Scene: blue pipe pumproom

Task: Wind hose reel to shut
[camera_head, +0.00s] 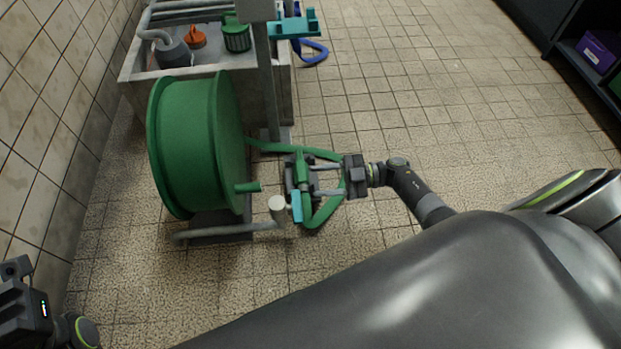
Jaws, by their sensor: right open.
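The hose reel is a large green drum (195,145) standing left of centre, with a short green crank handle (247,188) sticking out of its right face. A flat green hose (325,212) runs from the drum to the right and loops round near a green nozzle (303,172) with a light blue tip (297,206). My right gripper (312,180) is open, its fingers reaching left beside the nozzle; I cannot tell whether they touch it. My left gripper (18,310) is at the lower left edge, away from the reel, its fingers partly cut off.
A grey pipe stub (277,204) rises in front of the reel. A stone trough (140,92) with an orange cap (195,37) and a green cap (236,36) stands behind it. A tiled wall closes the left. Dark shelves (570,50) stand far right. The right floor is clear.

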